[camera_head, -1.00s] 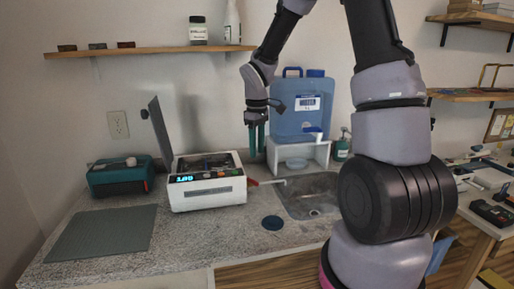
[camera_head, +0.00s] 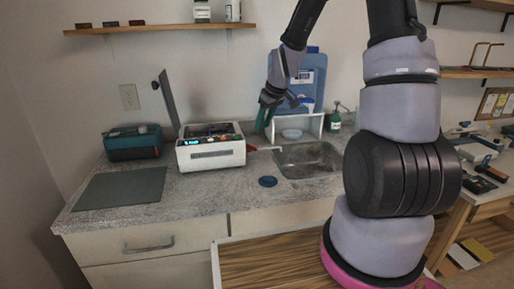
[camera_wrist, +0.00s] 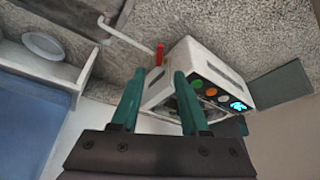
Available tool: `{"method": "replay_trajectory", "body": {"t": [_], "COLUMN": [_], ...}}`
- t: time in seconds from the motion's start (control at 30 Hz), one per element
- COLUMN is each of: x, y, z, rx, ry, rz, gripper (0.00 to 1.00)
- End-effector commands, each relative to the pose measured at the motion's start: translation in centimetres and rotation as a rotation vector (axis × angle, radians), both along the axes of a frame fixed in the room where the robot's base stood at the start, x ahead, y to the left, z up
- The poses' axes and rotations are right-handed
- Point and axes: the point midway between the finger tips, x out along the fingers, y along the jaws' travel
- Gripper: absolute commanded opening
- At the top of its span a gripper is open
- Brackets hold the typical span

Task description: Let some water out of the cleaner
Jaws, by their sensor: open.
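The cleaner (camera_head: 212,156) is a white box on the counter with its dark lid (camera_head: 168,98) standing open and a lit blue display. It also shows in the wrist view (camera_wrist: 160,92), with coloured buttons on its panel. A red valve handle (camera_wrist: 160,54) sticks out from its side, beside a thin white drain pipe (camera_wrist: 124,37). The handle is a small red spot in the head view (camera_head: 250,148). My gripper (camera_head: 262,122) is open and empty, with teal fingers, above and right of the cleaner. In the wrist view my gripper (camera_wrist: 160,76) appears apart from the handle.
A sink (camera_head: 308,158) lies right of the cleaner. A blue water container (camera_head: 310,75) stands on a white stand (camera_head: 318,121) with a small dish beneath.

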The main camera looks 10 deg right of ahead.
Motion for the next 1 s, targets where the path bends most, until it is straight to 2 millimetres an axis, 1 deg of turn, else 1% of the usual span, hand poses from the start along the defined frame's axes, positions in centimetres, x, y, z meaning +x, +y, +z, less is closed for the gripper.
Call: {"method": "replay_trajectory", "body": {"t": [0.17, 0.4, 0.5, 0.6, 0.7, 1.0], "x": [0.7, 2.3, 2.8, 3.1, 3.4, 3.4], "y": [0.6, 1.5, 1.7, 1.9, 2.0, 2.0], "z": [-2.4, -6.7, -8.1, -9.0, -9.4, -9.6], "rx": [-0.001, -0.001, -0.001, -0.001, -0.002, -0.001], "ry": [0.004, 0.004, 0.003, 0.003, 0.001, 0.0], "rz": [0.004, 0.004, 0.003, 0.003, 0.003, 0.002], "gripper": [0.45, 0.45, 0.45, 0.45, 0.45, 0.45]}}
